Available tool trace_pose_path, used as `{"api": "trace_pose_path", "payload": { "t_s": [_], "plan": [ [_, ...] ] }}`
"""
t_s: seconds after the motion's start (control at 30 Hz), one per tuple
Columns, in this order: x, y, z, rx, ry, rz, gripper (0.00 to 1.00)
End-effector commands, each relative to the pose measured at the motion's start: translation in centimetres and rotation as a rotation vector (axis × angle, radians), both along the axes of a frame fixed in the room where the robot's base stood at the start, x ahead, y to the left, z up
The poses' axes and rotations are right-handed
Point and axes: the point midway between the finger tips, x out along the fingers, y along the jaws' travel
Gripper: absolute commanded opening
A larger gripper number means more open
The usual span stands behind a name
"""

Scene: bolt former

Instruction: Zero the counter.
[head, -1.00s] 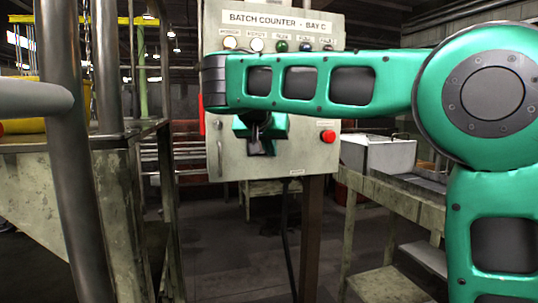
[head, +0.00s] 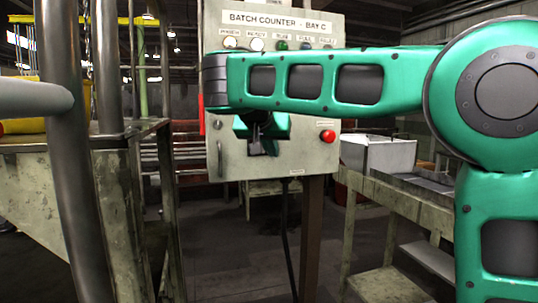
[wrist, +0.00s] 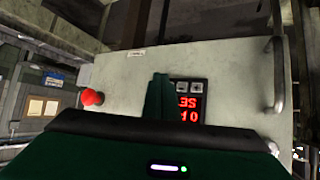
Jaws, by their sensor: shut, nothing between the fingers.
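The batch counter box (head: 232,165) is a pale grey-green cabinet labelled "BATCH COUNTER - BAY C". In the wrist view its face (wrist: 235,75) appears upside down. A small counter display (wrist: 189,107) shows red digits, partly hidden by my gripper, so the full reading is unclear. Two small pale keys, a left one (wrist: 181,87) and a right one (wrist: 196,87), sit beside the display. My gripper (head: 257,147) is shut and empty in front of the box's lower face. In the wrist view its fingers (wrist: 158,97) overlap the display's left side; contact cannot be told.
A red button (head: 327,136) is on the box right of my gripper; it also shows in the wrist view (wrist: 92,97). A metal handle (wrist: 277,75) stands out near the box edge. A railing post (head: 62,150) stands left, a bench (head: 400,195) right.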

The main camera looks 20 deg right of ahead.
Motion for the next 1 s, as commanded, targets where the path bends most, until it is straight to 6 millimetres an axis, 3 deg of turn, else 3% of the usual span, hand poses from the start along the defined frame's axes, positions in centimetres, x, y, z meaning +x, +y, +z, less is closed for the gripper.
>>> {"api": "trace_pose_path", "payload": {
  "t_s": [0.27,1.0],
  "plan": [
    [-0.2,0.0,0.0,0.0,0.0,0.0,0.0],
    [-5.9,0.0,0.0,-0.001,0.0,0.001,0.0]
  ]
}}
